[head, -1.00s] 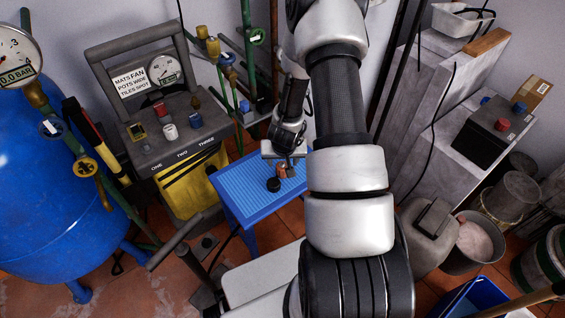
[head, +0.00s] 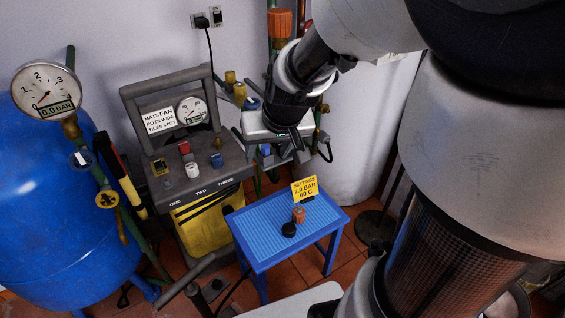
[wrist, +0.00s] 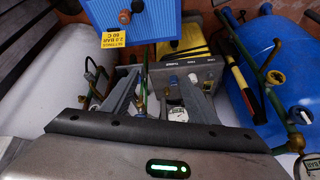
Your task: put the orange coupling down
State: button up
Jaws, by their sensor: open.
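The orange coupling (head: 299,214) stands on the blue ribbed table (head: 262,236), beside a round black piece (head: 289,230). In the wrist view the coupling (wrist: 124,17) is near the top edge, on the blue table top (wrist: 165,22). My gripper (head: 276,158) is raised above and behind the table, clear of the coupling. In the wrist view its two grey fingers (wrist: 160,78) are spread with nothing held between them. The fingertips are hard to make out in the head view.
A yellow settings card (head: 305,189) stands at the table's back edge. Behind left are a grey control box (head: 205,160) over a yellow front and a blue tank (head: 60,200) with a gauge (head: 46,88). Green pipes stand close behind my gripper.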

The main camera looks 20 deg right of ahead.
jog(key=s+a+r, duration=0.1)
jog(key=s+r, duration=0.4)
jog(key=s, duration=0.3)
jog(key=s+a+r+n, duration=0.1)
jog(key=s+r, duration=0.4)
jog(key=s, duration=0.3)
jog(key=shift+s, duration=0.15)
jog(key=shift+r, duration=0.1)
